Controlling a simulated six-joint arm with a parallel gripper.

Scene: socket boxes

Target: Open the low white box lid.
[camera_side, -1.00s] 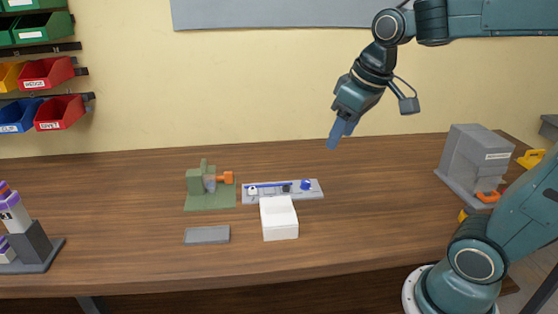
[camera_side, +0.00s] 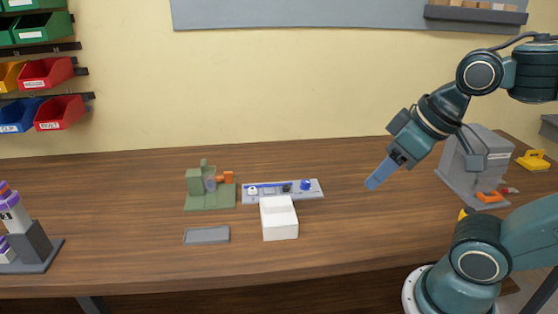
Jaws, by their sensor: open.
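The low white box (camera_side: 280,225) stands on the wooden table, near the middle. Its top is white and I cannot clearly make out a seam between lid and body, nor a handle. My gripper (camera_side: 374,182) hangs in the air to the right of the box and higher in the picture, pointing down and to the left. It is open, with nothing seen between its fingers. The fingers overlap from this side, so the gap between them does not show. The gripper is well apart from the box.
A grey panel with knobs (camera_side: 313,189) lies right behind the box. A green fixture with an orange part (camera_side: 210,201) stands to the left. A flat grey tray (camera_side: 207,235) lies left of the box. A grey machine (camera_side: 466,181) stands at the right. The table between box and machine is clear.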

